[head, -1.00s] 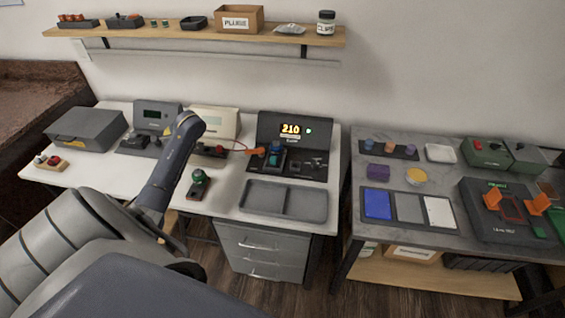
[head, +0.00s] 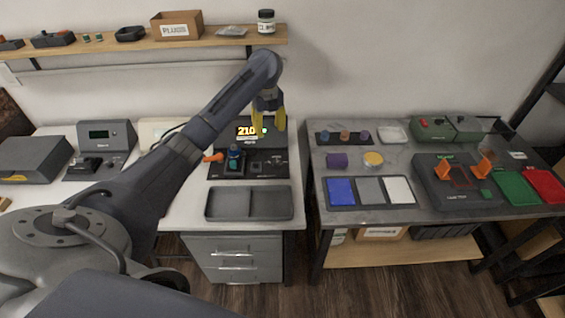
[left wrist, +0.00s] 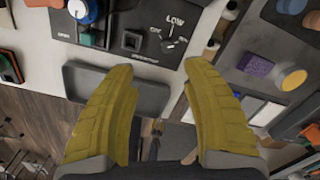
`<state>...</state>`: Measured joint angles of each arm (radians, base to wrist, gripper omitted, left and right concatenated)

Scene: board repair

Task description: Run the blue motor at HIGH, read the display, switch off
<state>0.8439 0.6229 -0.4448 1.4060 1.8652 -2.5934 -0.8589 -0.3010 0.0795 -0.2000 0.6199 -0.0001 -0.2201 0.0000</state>
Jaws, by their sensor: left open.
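The blue motor (head: 235,157) sits upright in a dark cradle on the black test station (head: 262,171). It also shows at the top edge of the left wrist view (left wrist: 84,9). The station's display (head: 246,132) is lit and reads 210, with a green light (head: 265,130) beside it, partly behind my fingers. A selector switch (left wrist: 172,42) shows in the left wrist view near the word LOW; its exact setting is hard to read. My left gripper (head: 268,118) is open and empty above the station's right part, its yellow fingers apart (left wrist: 158,70).
An empty two-part grey tray (head: 249,203) lies in front of the station. An orange plug (head: 213,157) is left of the motor. A second grey unit (head: 104,137) stands further left. A gap separates the white bench from the grey table (head: 330,212) on the right.

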